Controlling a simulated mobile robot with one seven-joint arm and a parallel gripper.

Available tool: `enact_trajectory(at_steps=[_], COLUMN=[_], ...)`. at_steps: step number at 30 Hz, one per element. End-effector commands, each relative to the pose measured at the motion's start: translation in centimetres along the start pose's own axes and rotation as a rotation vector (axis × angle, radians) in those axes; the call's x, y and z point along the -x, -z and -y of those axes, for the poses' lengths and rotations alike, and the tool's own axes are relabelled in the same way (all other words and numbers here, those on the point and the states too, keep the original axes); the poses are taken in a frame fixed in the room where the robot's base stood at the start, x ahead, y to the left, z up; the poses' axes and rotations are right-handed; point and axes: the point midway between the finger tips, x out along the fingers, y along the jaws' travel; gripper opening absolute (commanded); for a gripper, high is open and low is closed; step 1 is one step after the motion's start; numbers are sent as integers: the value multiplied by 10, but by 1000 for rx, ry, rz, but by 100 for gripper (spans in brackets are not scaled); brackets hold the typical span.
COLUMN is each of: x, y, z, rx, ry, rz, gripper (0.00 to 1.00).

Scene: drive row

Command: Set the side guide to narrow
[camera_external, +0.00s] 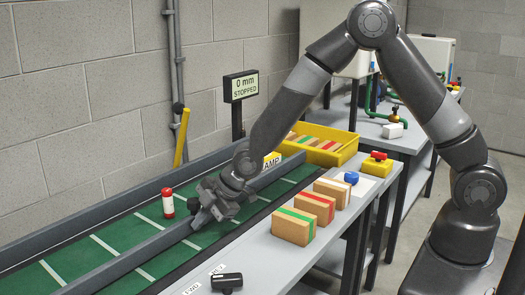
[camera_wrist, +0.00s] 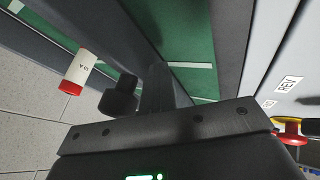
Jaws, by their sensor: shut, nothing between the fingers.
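The side guide, a long grey rail (camera_external: 130,262), runs along the near part of the green belt and passes under my gripper. Its grey band also shows in the wrist view (camera_wrist: 130,25). My gripper (camera_external: 196,208) is shut and empty, low over the belt at the rail; whether it touches the rail cannot be told. In the wrist view the shut fingers (camera_wrist: 158,88) point at the rail, beside a dark knob-like piece (camera_wrist: 119,97). A display (camera_external: 241,86) behind the belt reads "0 mm STOPPED".
A red-and-white bottle (camera_external: 168,203) stands on the belt (camera_external: 115,235) just left of my gripper. Wooden blocks with coloured stripes (camera_external: 293,226) stand on the near bench, with a black handle (camera_external: 227,282) at its front. A yellow bin (camera_external: 345,152) lies behind.

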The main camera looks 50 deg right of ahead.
Motion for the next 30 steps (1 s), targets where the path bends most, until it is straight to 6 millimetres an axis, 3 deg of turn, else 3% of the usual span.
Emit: enact_trajectory(at_steps=[3, 13, 19, 24, 30], x=[-4, -4, 1, 16, 52], y=[-1, -1, 0, 1, -1], z=[-10, -12, -3, 28, 26], rx=[0, -1, 0, 5, -1], ry=[-3, -8, -6, 1, -3], rz=[0, -1, -1, 0, 0], gripper=[0, 0, 0, 0, 0])
